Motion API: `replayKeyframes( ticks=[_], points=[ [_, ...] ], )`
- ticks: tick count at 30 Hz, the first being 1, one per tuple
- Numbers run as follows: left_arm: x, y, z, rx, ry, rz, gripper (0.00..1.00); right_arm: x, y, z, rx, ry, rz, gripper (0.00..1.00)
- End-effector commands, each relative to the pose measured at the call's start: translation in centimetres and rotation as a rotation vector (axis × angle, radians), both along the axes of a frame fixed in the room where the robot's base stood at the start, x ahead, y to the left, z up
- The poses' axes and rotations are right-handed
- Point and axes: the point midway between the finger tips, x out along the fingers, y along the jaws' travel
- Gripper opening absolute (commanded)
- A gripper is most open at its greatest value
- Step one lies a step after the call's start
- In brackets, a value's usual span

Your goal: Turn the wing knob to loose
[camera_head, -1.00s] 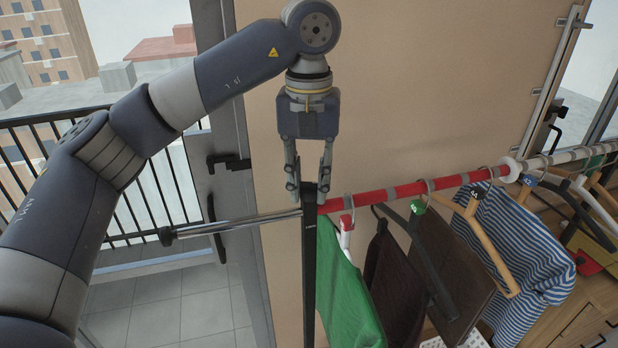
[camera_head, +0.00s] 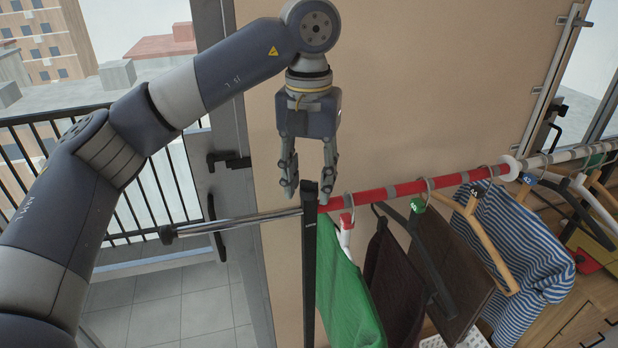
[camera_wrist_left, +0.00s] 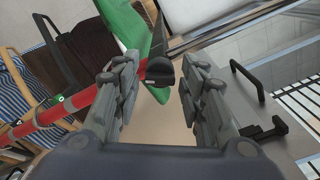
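The black wing knob (camera_wrist_left: 160,70) shows in the left wrist view, between my left fingertips with a gap on each side. It is at the post's top end of the red rail (camera_wrist_left: 65,110). In the head view my left gripper (camera_head: 310,194) points down, open, with one finger on each side of the top of the black post (camera_head: 309,240). The knob itself is not clearly distinguishable there. The red rail (camera_head: 385,193) runs right from the post, and a chrome rod (camera_head: 240,221) sticks out left. My right gripper is not in view.
A green garment (camera_head: 345,295), dark garments and a striped shirt (camera_head: 520,245) hang on the rail close right of the post. A tan panel (camera_head: 410,90) stands behind. A door handle (camera_head: 228,160) and balcony railing (camera_head: 85,150) are at left.

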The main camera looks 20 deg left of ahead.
Motion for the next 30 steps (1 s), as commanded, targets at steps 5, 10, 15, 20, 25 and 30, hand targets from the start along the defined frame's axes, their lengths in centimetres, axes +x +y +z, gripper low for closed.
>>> replayKeyframes(
  ticks=[5,10,15,20,25,30],
  points=[
    [0.0,0.0,0.0,0.0,0.0,0.001,0.46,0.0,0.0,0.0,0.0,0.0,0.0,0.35],
    [0.0,0.0,0.1,0.0,0.0,0.001,0.46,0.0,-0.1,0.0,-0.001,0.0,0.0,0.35],
    [0.1,0.0,1.4,0.001,-0.002,0.002,0.46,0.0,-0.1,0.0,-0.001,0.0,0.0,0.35],
    [0.1,0.0,4.1,0.001,-0.005,0.002,0.46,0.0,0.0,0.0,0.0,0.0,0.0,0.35],
    [0.1,0.0,7.2,0.002,-0.004,0.003,0.46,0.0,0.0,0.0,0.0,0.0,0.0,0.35],
    [0.1,0.0,9.8,0.001,-0.003,0.002,0.46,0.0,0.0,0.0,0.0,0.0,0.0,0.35]
  ],
)
